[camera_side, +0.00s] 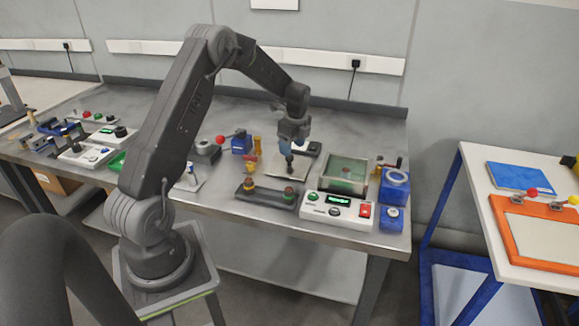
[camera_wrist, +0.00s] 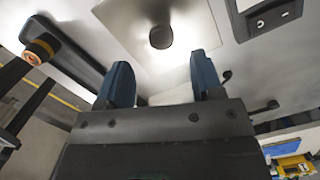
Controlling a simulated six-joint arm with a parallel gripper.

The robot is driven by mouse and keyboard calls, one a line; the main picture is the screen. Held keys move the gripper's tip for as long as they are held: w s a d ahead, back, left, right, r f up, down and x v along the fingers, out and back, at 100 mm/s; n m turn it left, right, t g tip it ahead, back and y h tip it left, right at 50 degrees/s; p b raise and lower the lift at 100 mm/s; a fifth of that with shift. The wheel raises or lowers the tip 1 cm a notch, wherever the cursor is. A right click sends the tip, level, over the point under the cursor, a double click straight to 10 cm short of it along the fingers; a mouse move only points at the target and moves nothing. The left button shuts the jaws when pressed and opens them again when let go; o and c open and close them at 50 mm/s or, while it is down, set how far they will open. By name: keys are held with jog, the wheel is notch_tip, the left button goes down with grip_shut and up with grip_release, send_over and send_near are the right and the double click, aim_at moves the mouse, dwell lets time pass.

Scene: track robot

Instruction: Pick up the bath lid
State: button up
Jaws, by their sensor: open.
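The bath lid is a flat, pale metal plate (camera_side: 279,173) with a dark round knob, lying on the bench. In the wrist view the lid (camera_wrist: 128,18) fills the upper middle, with its knob (camera_wrist: 161,37) near the centre. My gripper (camera_side: 286,147) points down just above the knob in the side view. In the wrist view my gripper (camera_wrist: 163,72) has two blue fingers spread apart with nothing between them. The knob appears just beyond the fingertips, apart from both. The bath (camera_side: 347,172) is a clear-walled box with a greenish inside, right of the lid.
A control box (camera_side: 338,208) with buttons and a display stands in front of the bath. A dark bar (camera_side: 267,195) with two knobs lies left of it. Blue units (camera_side: 394,186) stand at the right bench end. Several small items crowd left of the lid.

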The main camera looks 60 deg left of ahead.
aim_at(289, 162)
jog(key=shift+s+a+f, duration=0.1)
jog(key=shift+a+f, duration=0.1)
jog(key=shift+f, duration=0.75)
jog(key=shift+a+f, duration=0.25)
jog(key=shift+f, duration=0.75)
jog(key=shift+s+a+f, duration=0.1)
jog(key=shift+a+f, duration=0.1)
jog(key=shift+f, duration=0.75)
jog(key=shift+c, duration=0.2)
jog(key=c, duration=1)
